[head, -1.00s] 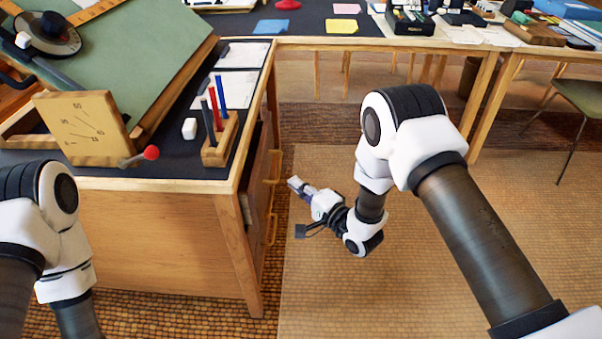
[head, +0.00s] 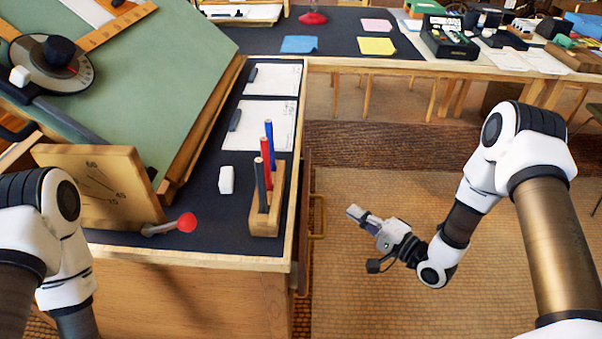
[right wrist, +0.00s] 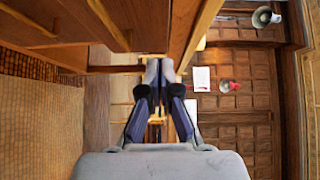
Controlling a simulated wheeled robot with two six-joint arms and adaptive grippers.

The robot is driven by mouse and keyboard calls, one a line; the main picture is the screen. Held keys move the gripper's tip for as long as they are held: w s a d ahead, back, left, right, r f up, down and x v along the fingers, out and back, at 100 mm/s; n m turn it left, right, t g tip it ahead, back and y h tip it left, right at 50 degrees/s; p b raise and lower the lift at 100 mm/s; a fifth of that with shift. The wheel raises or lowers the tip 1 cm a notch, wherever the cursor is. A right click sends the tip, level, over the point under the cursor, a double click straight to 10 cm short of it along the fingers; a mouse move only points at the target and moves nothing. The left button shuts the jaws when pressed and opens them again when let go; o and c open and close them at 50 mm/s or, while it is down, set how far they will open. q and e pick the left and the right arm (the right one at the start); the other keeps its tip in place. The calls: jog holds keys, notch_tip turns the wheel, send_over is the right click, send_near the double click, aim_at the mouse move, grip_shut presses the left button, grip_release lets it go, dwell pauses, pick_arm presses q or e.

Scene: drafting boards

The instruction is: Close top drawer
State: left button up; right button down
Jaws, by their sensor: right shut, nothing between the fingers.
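The wooden desk cabinet (head: 190,295) has drawers on its right side. The top drawer's front (head: 306,190) shows as a thin edge-on panel just beyond the desktop's right edge, with a wooden handle (head: 319,215); how far it stands out is hard to tell. My right gripper (head: 355,213) is shut and empty, to the right of that handle and apart from it. In the right wrist view its closed fingertips (right wrist: 159,72) point past wooden panels (right wrist: 75,30) with bar handles. My left arm is at the left edge; its gripper is out of view.
On the desktop are a pencil block (head: 267,205), a white eraser (head: 226,180), a wooden dial stand (head: 100,185) with a red-knobbed lever, and a tilted green board (head: 170,85). A second table (head: 350,45) stands behind. Floor on the right is open.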

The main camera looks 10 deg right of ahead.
aim_at(303, 189)
jog(key=shift+m+t+h, duration=0.3)
jog(key=shift+t, duration=0.1)
jog(key=b+x, duration=0.2)
jog(key=x, duration=0.9)
jog(key=shift+a, duration=0.25)
jog(key=shift+a+r, duration=0.1)
jog(key=shift+a, duration=0.2)
jog(key=a, duration=0.2)
jog(key=w+a, duration=0.1)
jog(key=a, duration=0.1)
jog(key=shift+w+a+b, duration=0.1)
jog(key=shift+a+b, duration=0.05)
jog(key=shift+b, duration=0.15)
jog(key=shift+r, duration=0.1)
